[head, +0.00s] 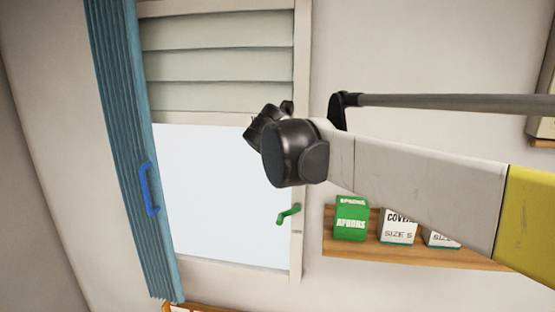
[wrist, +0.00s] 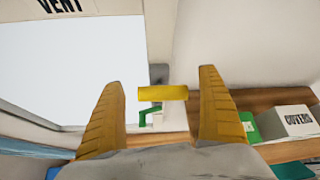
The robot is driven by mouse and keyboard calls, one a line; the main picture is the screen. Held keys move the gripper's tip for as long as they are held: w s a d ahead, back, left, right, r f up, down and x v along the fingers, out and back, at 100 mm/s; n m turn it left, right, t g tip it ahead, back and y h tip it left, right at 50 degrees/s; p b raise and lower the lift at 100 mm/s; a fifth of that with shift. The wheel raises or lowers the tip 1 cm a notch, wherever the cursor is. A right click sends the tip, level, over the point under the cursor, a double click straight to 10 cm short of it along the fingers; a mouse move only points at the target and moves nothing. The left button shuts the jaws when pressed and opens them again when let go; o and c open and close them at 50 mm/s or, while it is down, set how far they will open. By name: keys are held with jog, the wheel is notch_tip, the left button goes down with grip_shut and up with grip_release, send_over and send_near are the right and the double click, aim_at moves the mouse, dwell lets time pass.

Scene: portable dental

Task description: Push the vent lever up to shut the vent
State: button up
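The vent lever (wrist: 162,93) is a short yellow bar on a grey mount. In the wrist view it lies level between the two yellow fingers of my gripper (wrist: 160,77), with a gap on each side. The fingers are wide apart and hold nothing. In the head view the lever is hidden behind the dark end of my arm. The vent (head: 218,66), with pale slats, fills the top of the window frame. I cannot tell from here how far its slats are tilted.
A green window handle (head: 288,214) sits below my wrist on the frame's right side; it also shows in the wrist view (wrist: 148,113). A shelf (head: 440,256) at right bears a green box (head: 351,221) and white boxes (head: 398,228).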

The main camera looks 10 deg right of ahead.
jog(key=shift+s+a, duration=0.1)
jog(key=shift+s, duration=0.05)
jog(key=shift+w+d+f, duration=0.1)
jog(key=shift+w+d, duration=0.1)
jog(key=v, duration=1.2)
jog(key=shift+a, duration=0.15)
